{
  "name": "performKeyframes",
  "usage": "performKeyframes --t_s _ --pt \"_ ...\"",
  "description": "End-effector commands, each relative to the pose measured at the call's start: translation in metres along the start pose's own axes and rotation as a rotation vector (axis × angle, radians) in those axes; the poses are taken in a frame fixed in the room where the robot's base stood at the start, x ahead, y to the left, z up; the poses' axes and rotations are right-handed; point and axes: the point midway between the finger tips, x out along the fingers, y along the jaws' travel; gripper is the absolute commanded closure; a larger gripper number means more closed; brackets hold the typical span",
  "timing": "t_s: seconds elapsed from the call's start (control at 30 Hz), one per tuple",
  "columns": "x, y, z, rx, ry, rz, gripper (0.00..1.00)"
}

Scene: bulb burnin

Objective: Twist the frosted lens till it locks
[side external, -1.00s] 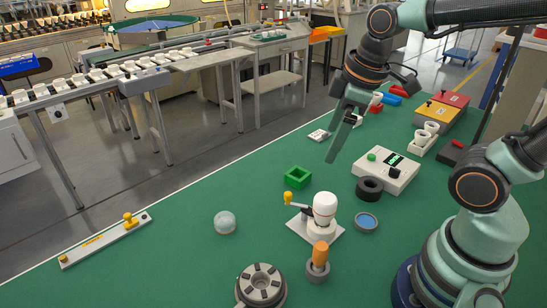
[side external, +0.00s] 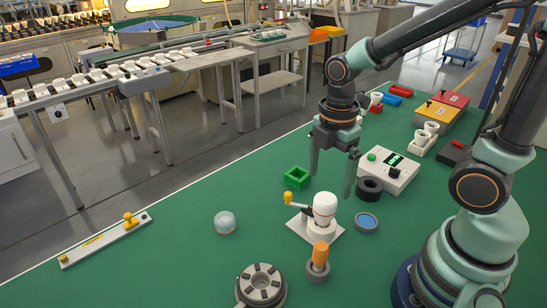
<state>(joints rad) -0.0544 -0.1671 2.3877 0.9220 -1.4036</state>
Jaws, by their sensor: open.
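A pale, translucent dome (side external: 225,222), which looks like the frosted lens, rests on the green mat left of centre, apart from everything else. A white, round-topped bulb-like piece (side external: 325,204) stands upright on a white-plated fixture (side external: 297,226) with a yellow-knobbed lever (side external: 288,199). I cannot tell whether its top is a separate lens. My gripper (side external: 333,173) is open and empty, pointing down above the mat. It is behind and above the fixture, touching neither the white piece nor the dome.
A blue-topped disc (side external: 366,222), an orange-handled piece (side external: 320,257) and a slotted round holder (side external: 261,286) stand nearer the camera. The left mat is mostly clear.

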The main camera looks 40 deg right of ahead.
Motion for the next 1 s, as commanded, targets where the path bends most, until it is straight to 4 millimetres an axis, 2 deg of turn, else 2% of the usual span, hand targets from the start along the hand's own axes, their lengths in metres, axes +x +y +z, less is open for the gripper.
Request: performKeyframes --t_s 0.1,0.3,0.5,0.77,0.8,0.97,1.0 --pt "0.022 -0.001 0.0 0.001 -0.001 -0.007 0.01" --pt "0.047 -0.001 0.0 0.001 -0.001 -0.005 0.01" --pt "0.057 0.0 0.0 0.001 0.0 0.0 0.01" --pt "0.058 0.0 0.0 0.001 0.0 0.001 0.01" --pt "0.058 0.0 0.0 0.001 0.0 0.001 0.05" --pt "0.058 0.0 0.0 0.001 0.0 0.001 0.66" --pt "0.058 0.0 0.0 0.001 0.0 0.001 0.81"
